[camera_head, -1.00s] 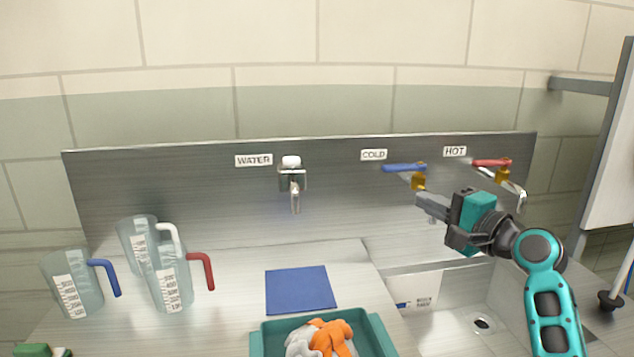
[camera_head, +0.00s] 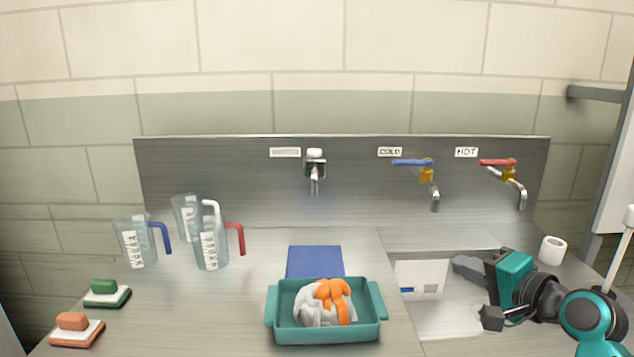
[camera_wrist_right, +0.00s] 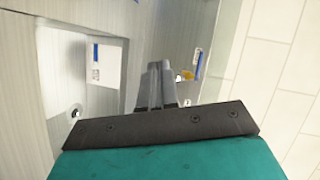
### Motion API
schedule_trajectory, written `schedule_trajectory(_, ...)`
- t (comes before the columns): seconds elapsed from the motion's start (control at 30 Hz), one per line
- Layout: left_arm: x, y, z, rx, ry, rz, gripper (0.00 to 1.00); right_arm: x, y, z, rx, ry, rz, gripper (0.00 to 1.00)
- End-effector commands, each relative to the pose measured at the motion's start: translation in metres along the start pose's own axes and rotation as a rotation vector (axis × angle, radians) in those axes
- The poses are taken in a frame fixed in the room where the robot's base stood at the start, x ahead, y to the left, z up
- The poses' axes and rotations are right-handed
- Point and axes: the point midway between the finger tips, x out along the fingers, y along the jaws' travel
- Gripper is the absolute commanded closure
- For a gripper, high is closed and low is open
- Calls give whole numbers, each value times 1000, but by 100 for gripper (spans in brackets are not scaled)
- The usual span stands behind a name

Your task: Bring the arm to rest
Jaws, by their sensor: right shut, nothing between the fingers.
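My right gripper (camera_head: 468,264) is in the head view at the right, over the sink basin, with my teal and black arm reaching in from the lower right. Its fingers are together with nothing between them. In the right wrist view the closed fingers (camera_wrist_right: 155,85) point toward the back panel. My left gripper is not in view.
A sink (camera_head: 440,318) lies below my right gripper, with the cold tap (camera_head: 427,175) and hot tap (camera_head: 510,172) behind. A teal tray (camera_head: 325,333) holds orange and grey cloth. A blue mat (camera_head: 314,261), measuring jugs (camera_head: 211,245) and sponges (camera_head: 106,289) stand leftward. A white cup (camera_head: 552,250) is at right.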

Motion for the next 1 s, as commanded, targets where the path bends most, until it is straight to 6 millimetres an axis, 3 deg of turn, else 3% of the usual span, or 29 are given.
schedule_trajectory(0.03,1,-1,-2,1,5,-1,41,-4,23,21,-72,-28,71,100)
schedule_trajectory(0.17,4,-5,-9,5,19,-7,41,-24,82,75,-295,-119,266,100)
schedule_trajectory(0.3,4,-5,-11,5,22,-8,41,-69,143,136,-559,-270,481,100)
schedule_trajectory(0.4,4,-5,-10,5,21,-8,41,-106,172,169,-718,-382,602,100)
schedule_trajectory(0.6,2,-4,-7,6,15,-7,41,-172,202,211,-928,-577,762,100)
schedule_trajectory(0.77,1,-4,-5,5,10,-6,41,-220,212,234,-1046,-720,854,100)
schedule_trajectory(1.0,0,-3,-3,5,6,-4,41,-180,235,231,-1110,-591,757,100)
